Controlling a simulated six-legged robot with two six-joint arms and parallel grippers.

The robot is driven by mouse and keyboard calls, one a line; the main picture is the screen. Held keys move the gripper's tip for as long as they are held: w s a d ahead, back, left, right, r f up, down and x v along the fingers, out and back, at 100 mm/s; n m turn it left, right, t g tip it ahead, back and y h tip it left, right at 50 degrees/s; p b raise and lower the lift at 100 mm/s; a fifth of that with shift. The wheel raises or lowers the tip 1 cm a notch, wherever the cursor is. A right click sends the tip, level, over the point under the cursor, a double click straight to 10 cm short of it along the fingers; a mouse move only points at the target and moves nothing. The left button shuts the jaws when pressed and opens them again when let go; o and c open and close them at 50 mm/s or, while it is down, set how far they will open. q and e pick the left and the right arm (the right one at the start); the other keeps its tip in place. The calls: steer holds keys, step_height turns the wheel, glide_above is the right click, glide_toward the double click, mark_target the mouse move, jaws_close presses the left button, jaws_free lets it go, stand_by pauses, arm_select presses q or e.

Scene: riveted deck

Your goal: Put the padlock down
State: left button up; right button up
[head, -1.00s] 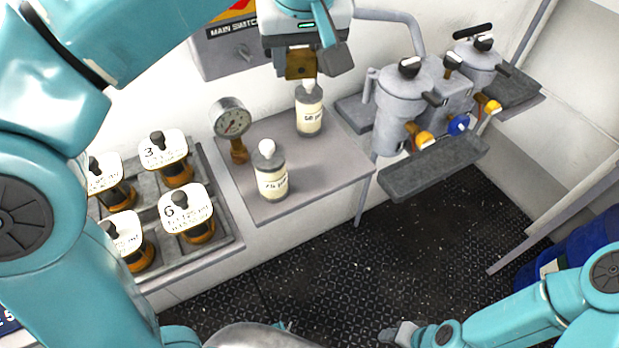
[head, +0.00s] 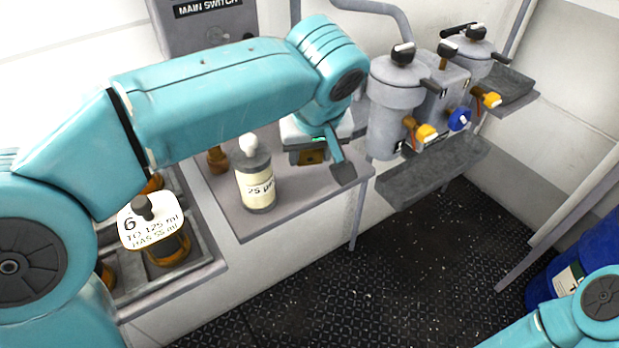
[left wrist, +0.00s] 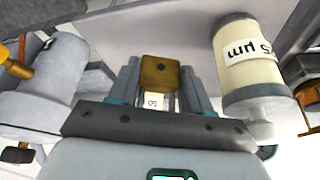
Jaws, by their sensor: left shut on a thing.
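My left gripper (head: 322,158) is shut on a small brass padlock (head: 312,157), low over the right part of the grey shelf (head: 285,208). The padlock also shows in the left wrist view (left wrist: 160,74), between the fingers, with a pale tag on it. I cannot tell whether it touches the shelf. A bottle labelled 75 µm (head: 256,180) stands upright to the left of the gripper, apart from it. This bottle appears at the right of the left wrist view (left wrist: 248,65). My right gripper is outside both views.
A rack (head: 200,262) with orange-brown jars and a number 6 tag (head: 150,222) is left of the shelf. Grey twin canisters with valves (head: 398,98) stand right, above a grey tray (head: 435,170). A switch box (head: 205,38) is behind. My left arm hides the gauge dial.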

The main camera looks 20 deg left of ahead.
arm_select(q)
steer(key=shift+s+f, duration=0.1)
steer(key=shift+f, duration=0.6)
step_height(320, 180, down, 4)
steer(key=shift+r+b, duration=0.2)
steer(key=shift+b, duration=0.5)
steer(key=shift+r, duration=0.15)
steer(key=shift+f, duration=0.3)
steer(key=o, duration=1.1)
steer(key=shift+r, duration=0.1)
